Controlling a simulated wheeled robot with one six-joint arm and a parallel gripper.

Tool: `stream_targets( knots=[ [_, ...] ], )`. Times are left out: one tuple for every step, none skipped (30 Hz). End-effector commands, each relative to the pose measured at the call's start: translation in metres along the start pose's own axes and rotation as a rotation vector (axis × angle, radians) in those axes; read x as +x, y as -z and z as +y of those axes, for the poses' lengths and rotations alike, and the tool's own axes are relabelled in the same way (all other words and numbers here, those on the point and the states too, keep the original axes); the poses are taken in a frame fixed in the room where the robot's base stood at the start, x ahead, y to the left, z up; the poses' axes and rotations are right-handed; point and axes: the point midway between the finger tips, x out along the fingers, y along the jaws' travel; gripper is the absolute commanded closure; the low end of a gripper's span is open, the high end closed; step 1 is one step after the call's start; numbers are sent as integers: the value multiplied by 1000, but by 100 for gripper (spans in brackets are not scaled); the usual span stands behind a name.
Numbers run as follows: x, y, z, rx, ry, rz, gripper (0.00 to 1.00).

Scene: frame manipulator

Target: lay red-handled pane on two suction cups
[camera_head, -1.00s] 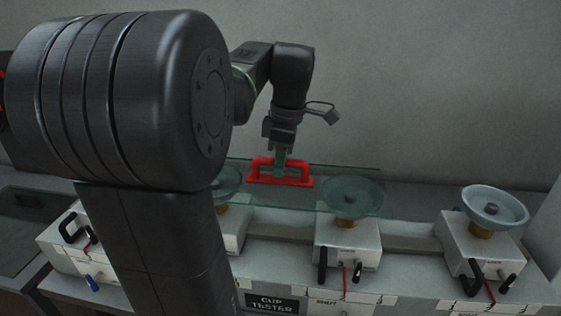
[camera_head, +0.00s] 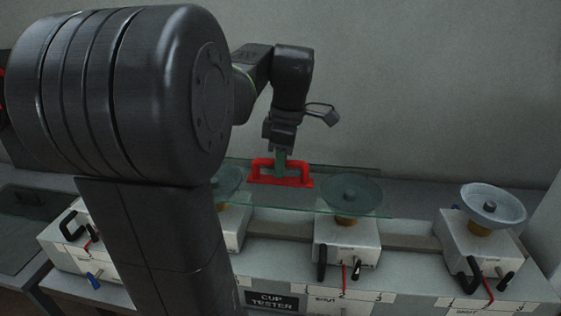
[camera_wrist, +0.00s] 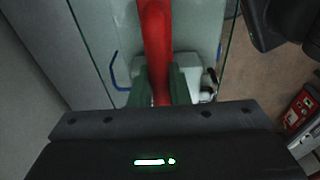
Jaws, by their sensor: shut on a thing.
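The clear glass pane (camera_head: 300,200) lies level over two suction cups. One is the middle cup (camera_head: 350,190), seen through the glass; the other is the left cup (camera_head: 226,180), partly hidden by my arm. I cannot tell whether the pane touches the cups. My gripper (camera_head: 281,167) is shut on the red handle (camera_head: 298,181) on top of the pane. In the wrist view the red handle (camera_wrist: 155,45) runs between the green fingers, and the pane (camera_wrist: 200,20) spreads beneath.
A third cup (camera_head: 492,204) stands uncovered on its white box at the right. White boxes (camera_head: 347,241) with black levers and red cables carry the cups. A "CUP TESTER" sign (camera_head: 272,301) is on the bench front. A grey wall (camera_head: 440,80) rises behind.

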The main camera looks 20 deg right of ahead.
Motion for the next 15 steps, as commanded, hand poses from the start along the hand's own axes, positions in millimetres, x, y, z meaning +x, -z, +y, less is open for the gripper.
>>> stream_targets(
  knots=[
    [-2, 0, 0, 0, -3, 0, 100],
    [-2, 0, 0, 0, -3, 0, 80],
    [-2, 0, 0, 0, -3, 0, 72],
    [-2, 0, 0, 0, -3, 0, 66],
    [-1, 0, 0, 0, -3, 0, 61],
    [-1, 0, 0, 0, -2, 0, 59],
    [-1, 0, 0, 0, -2, 0, 59],
    [-1, 0, 0, 0, -2, 0, 59],
    [-1, 0, 0, 0, -2, 0, 59],
    [-1, 0, 0, 0, -2, 0, 59],
    [-1, 0, 0, 0, -1, 0, 59],
    [1, 0, 0, 0, 2, 0, 59],
    [1, 0, 0, 0, 2, 0, 59],
    [0, 0, 0, 0, 2, 0, 59],
    [-1, 0, 0, 0, 1, 0, 59]
  ],
)
